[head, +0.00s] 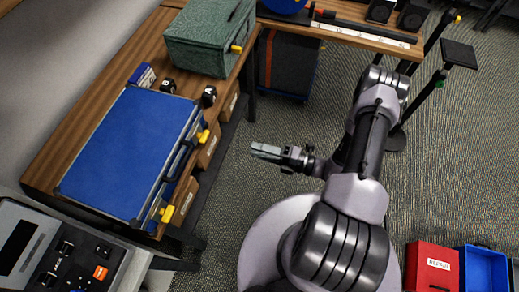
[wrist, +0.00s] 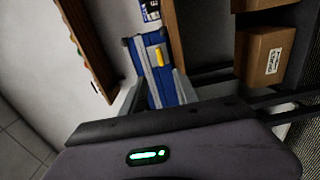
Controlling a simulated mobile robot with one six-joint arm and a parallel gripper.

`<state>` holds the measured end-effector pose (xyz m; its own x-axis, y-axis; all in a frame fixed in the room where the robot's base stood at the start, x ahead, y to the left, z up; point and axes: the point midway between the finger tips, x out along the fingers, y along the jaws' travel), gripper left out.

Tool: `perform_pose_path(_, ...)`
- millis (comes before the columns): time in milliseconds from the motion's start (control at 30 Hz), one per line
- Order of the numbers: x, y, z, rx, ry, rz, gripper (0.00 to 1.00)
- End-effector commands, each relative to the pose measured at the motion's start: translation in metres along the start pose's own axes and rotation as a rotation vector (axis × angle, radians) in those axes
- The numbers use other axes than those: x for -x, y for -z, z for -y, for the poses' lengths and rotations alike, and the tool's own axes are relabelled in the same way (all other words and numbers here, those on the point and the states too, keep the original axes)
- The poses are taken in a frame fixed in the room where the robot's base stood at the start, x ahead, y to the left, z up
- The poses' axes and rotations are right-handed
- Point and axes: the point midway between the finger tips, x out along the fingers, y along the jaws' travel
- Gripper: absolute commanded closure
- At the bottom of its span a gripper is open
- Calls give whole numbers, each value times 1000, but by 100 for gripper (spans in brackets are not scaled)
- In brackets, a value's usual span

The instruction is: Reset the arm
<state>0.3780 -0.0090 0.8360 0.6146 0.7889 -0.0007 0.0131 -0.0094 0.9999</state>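My arm reaches up over the floor in the head view and bends left at the top. My gripper (head: 266,151) points left, in the air above the carpet, to the right of the wooden bench and apart from it. In the wrist view my gripper (wrist: 158,92) shows two grey fingers spread apart. Nothing is held between them. A blue case (wrist: 160,70) with a yellow latch shows beyond the gap.
The flat blue case (head: 128,150) lies on the wooden bench (head: 97,88). A green toolbox (head: 208,38) stands behind it. Cardboard boxes (head: 209,146) sit below. Red (head: 432,268) and blue (head: 483,268) bins stand at lower right. Open carpet surrounds my gripper.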

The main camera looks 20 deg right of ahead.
Motion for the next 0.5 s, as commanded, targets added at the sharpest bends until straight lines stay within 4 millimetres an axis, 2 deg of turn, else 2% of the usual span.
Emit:
perform_pose_path(167, 0, 0, 0, 1, 0, 0, 64)
perform_pose_path(267, -4, -2, -14, 70, 10, -53, 64)
perform_pose_path(367, -17, 2, -60, 326, 44, -249, 64)
perform_pose_path(400, -23, 9, -84, 474, 59, -362, 64)
perform_pose_path(500, -30, 37, -140, 871, 83, -659, 64)
